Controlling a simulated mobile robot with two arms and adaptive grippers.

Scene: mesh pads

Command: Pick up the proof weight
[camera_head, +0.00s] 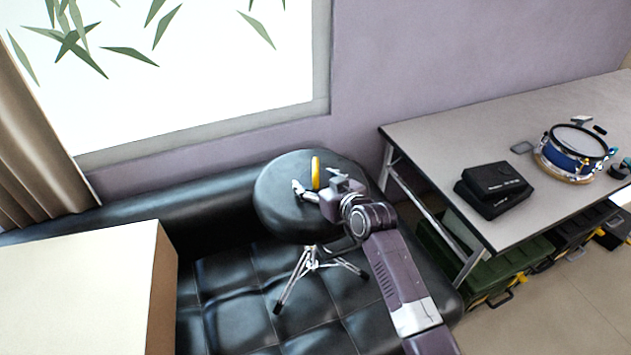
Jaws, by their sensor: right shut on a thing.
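A narrow golden-yellow piece (316,172), which I take for the proof weight, stands upright over the round black stool seat (275,205). My right gripper (317,187) reaches in from the lower right and is shut on it, with a finger on either side. The gripper hides its lower part, so I cannot tell whether it still touches the seat. My left gripper is out of view.
The stool's chrome tripod stands on a black tufted sofa (225,305). A grey table (440,140) at right holds black cases (492,188) and a blue drum (575,150). Green boxes (500,278) sit beneath it. A pale box-like block (80,285) is at lower left.

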